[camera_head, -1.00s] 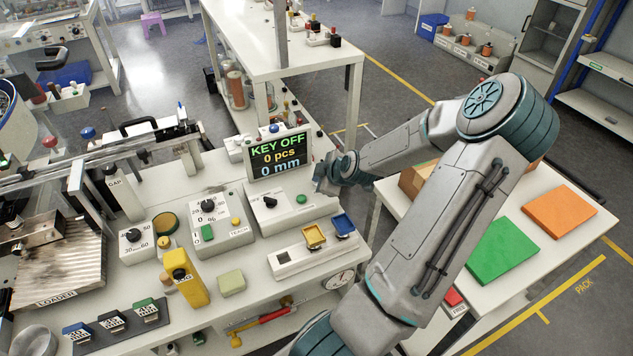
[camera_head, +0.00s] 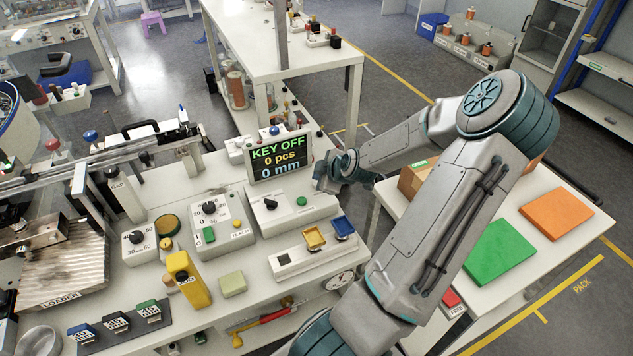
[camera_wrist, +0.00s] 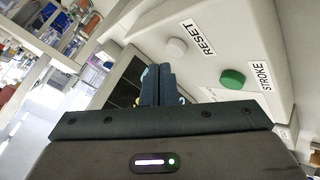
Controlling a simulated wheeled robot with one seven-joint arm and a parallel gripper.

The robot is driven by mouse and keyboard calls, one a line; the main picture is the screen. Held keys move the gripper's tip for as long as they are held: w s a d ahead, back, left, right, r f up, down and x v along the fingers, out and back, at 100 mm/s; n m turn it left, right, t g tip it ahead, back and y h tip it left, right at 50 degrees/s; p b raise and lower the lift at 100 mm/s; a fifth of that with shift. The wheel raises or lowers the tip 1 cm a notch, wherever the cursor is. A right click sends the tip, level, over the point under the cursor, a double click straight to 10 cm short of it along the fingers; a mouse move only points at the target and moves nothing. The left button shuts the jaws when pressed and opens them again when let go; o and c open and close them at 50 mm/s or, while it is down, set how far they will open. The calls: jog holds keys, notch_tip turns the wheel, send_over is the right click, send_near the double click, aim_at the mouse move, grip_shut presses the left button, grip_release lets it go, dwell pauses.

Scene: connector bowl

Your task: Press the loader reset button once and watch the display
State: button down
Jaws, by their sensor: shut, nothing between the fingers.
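The pale round reset button (camera_wrist: 176,47) shows in the wrist view on a light panel, beside its RESET label. A green button (camera_wrist: 232,79) with a STROKE label is on the same panel. My gripper (camera_wrist: 158,85) is shut and empty; its fingertips appear to the left of and below the reset button, not visibly touching it. In the head view my gripper (camera_head: 322,180) is just right of the display (camera_head: 280,157), which reads KEY OFF, 0 pcs, 0 mm. I cannot make out the reset button in the head view.
A control box (camera_head: 285,222) with a black key-like knob and green button stands below the display. The ribbed loader plate (camera_head: 60,262), dial boxes and a yellow block (camera_head: 188,280) crowd the bench leftward. A cardboard box (camera_head: 415,178) is right of my gripper.

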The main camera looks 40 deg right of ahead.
notch_tip(320, 180, up, 5)
jog(key=p, duration=0.4)
dwell(1.0)
jog(key=s+a+r+m+g, duration=0.1)
jog(key=s+a+r+g, duration=0.15)
jog(key=a, duration=0.45)
jog(key=s+a+r+m+g, duration=0.1)
jog(key=a+r+g, duration=0.2)
jog(key=a, duration=0.4)
jog(key=s+a+r+m, duration=0.6)
jog(key=s+a+r, duration=0.8)
jog(key=s+a, duration=0.1)
jog(key=shift+a+r+m, duration=0.3)
jog(key=shift+a+r, duration=0.05)
jog(key=shift+a, duration=0.05)
dwell(1.3)
